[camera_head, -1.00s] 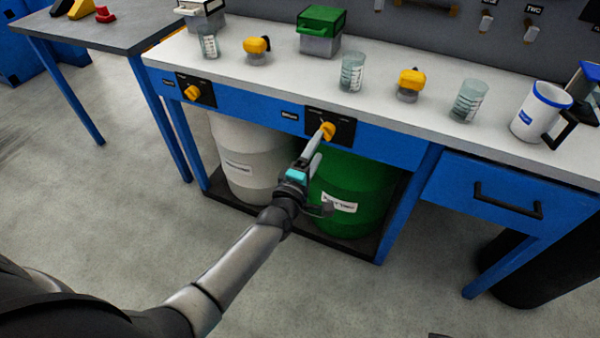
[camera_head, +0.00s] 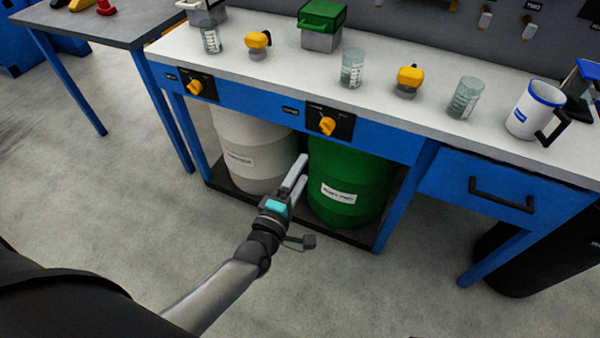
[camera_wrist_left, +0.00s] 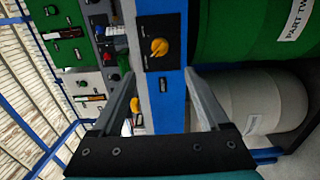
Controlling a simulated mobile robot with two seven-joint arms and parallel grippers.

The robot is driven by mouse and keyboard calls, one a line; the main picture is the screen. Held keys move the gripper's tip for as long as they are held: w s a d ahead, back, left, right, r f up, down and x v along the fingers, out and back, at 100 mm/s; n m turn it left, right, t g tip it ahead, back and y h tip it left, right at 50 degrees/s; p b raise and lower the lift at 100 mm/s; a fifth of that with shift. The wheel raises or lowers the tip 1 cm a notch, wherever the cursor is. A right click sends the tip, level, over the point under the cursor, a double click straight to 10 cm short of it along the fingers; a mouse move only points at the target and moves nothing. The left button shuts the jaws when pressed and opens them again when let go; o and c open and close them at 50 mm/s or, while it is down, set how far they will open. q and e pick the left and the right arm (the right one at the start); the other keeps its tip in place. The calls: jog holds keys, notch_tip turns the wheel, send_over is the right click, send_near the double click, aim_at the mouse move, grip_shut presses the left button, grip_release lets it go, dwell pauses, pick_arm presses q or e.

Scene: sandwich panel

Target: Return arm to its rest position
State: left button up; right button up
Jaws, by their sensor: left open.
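My left gripper (camera_head: 297,176) is open and empty in the head view, in front of the drums and below the bench's front edge. Its two fingers (camera_wrist_left: 163,95) stand apart in the left wrist view, with nothing between them but the bench front behind. The right yellow knob (camera_head: 327,125) on its black panel is clear of the gripper; a yellow knob also shows in the left wrist view (camera_wrist_left: 159,47). My right gripper is in neither view.
A white drum (camera_head: 250,150) and a green drum (camera_head: 345,185) stand under the blue bench (camera_head: 385,143). Beakers, yellow-topped jars and a mug (camera_head: 533,110) stand on its top. A drawer handle (camera_head: 500,195) sticks out at right. The floor (camera_head: 120,220) in front is clear.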

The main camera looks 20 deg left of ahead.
pick_arm(q)
jog(key=s+a+f+m+g+p, duration=0.1)
jog(key=s+f+m+g+p, duration=0.1)
jog(key=s+f+m+g, duration=0.45)
jog(key=s+f+m+g+p, duration=0.15)
jog(key=s+f+m, duration=0.25)
jog(key=f, duration=0.6)
jog(key=s+a+f+m+g+p, duration=0.1)
jog(key=s+f+m+g, duration=0.1)
jog(key=s, duration=0.5)
jog(key=s+a+f+m+g+p, duration=0.2)
jog(key=s+f+m+g, duration=0.1)
jog(key=s, duration=0.5)
jog(key=s+a+f+m+g+y+p, duration=0.1)
jog(key=s+f+m, duration=0.3)
jog(key=s, duration=0.4)
jog(key=shift+s+a+f+m+g+p, duration=0.15)
jog(key=shift+a+f+m+g+p, duration=0.2)
jog(key=shift+a+f+g, duration=0.35)
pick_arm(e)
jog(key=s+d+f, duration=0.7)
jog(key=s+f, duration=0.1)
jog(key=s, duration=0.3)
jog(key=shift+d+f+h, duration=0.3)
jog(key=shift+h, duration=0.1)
